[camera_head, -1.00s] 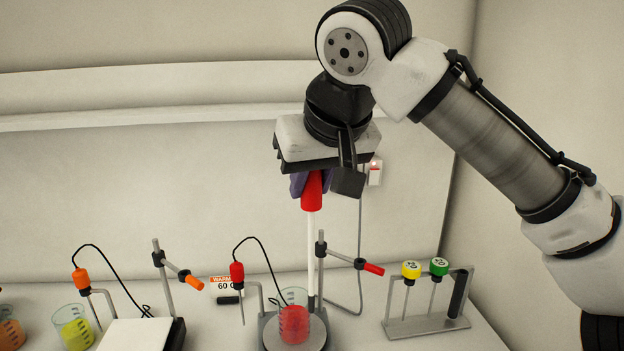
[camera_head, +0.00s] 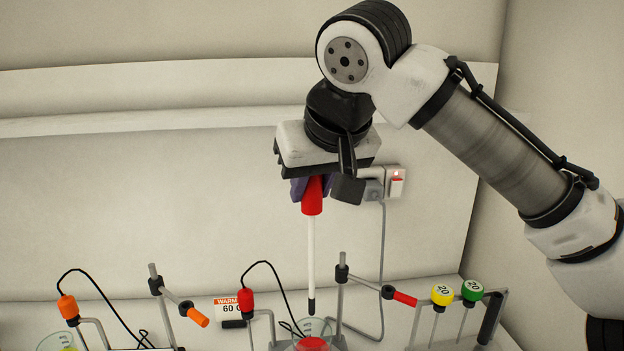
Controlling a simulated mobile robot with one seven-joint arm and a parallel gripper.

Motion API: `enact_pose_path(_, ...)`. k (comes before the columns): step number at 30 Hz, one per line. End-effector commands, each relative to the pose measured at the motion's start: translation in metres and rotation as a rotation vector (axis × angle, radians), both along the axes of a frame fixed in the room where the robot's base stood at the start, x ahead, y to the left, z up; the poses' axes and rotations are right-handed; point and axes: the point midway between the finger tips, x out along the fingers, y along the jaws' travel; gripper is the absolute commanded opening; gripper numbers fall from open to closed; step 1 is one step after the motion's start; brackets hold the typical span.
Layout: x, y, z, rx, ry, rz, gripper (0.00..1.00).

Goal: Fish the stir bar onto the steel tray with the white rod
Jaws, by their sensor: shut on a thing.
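My gripper (camera_head: 312,186) is shut on the red handle (camera_head: 312,198) of the white rod (camera_head: 311,250). The rod hangs nearly upright with its dark tip (camera_head: 311,306) down. In the picture the tip is just above the rim of a beaker (camera_head: 318,325) with red liquid (camera_head: 312,344), cut by the bottom edge. I cannot tell whether the tip is over the beaker or behind it. No separate stir bar can be made out; the steel tray is not in view.
Clamp stands (camera_head: 340,290) and (camera_head: 165,290) rise beside the beaker and to its left. A red-capped probe (camera_head: 246,301) with a black cable is close by. A rack (camera_head: 490,318) with yellow and green tops is at right.

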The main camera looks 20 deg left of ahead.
Motion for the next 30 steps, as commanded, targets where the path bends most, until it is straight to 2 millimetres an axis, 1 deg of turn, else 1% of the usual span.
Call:
enact_pose_path(1, 0.0, 0.0, -0.007, -0.001, 0.001, -0.001, 0.0)
enact_pose_path(6, 0.0, 0.0, -0.029, -0.001, -0.001, -0.002, 0.0)
enact_pose_path(18, 0.0, 0.0, -0.074, 0.001, 0.0, 0.003, 0.0)
enact_pose_path(23, 0.0, 0.0, -0.082, 0.001, 0.001, 0.001, 0.0)
enact_pose_path(30, 0.0, 0.0, -0.082, 0.001, 0.001, 0.001, 0.0)
